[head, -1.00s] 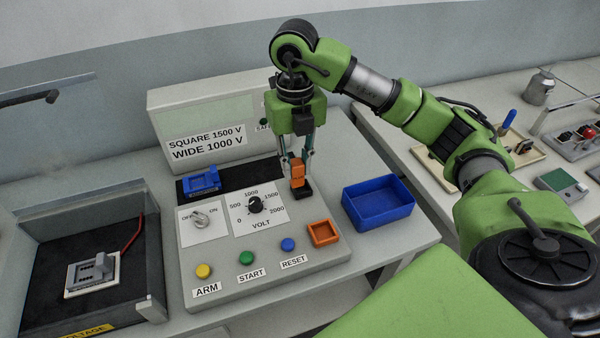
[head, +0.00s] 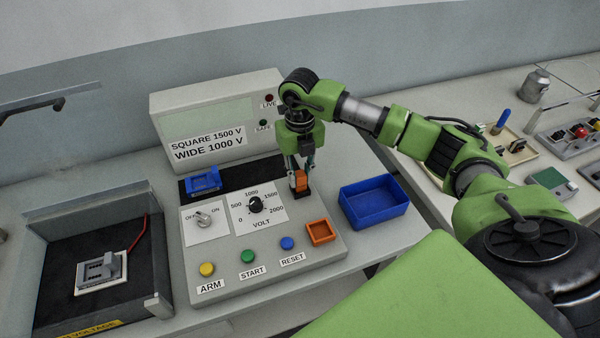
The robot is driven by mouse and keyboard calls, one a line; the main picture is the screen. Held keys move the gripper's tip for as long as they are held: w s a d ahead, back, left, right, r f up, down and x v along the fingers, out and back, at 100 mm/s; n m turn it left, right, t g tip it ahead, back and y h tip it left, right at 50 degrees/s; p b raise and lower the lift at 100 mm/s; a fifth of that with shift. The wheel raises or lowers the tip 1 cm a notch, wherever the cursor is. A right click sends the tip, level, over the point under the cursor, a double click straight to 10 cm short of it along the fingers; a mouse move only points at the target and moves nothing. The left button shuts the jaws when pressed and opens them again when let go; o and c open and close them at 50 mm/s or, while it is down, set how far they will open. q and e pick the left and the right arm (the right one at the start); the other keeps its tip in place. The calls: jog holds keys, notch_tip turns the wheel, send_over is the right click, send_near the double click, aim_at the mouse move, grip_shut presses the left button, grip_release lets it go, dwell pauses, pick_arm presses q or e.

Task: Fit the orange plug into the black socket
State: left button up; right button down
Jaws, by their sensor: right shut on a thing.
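The orange plug (head: 301,181) is between the fingers of my right gripper (head: 301,186), which is shut on it. The plug is upright at the right end of the black strip on the test panel. A black socket (head: 302,194) shows just below the plug, mostly covered by it. I cannot tell how deep the plug sits in it. My left gripper is not in view.
A blue connector (head: 203,184) sits on the black strip at left. An empty orange square tray (head: 320,232) is on the panel's right front. A blue bin (head: 374,202) stands right of the panel. A fixture bay (head: 100,270) with a grey device lies at left.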

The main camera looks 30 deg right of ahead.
aim_at(299, 173)
jog(key=shift+f, duration=0.15)
jog(key=c, duration=1.8)
grip_release()
jog(key=shift+r, duration=0.3)
notch_tip(299, 173, up, 12)
jog(key=b, duration=0.3)
jog(key=shift+f, duration=0.1)
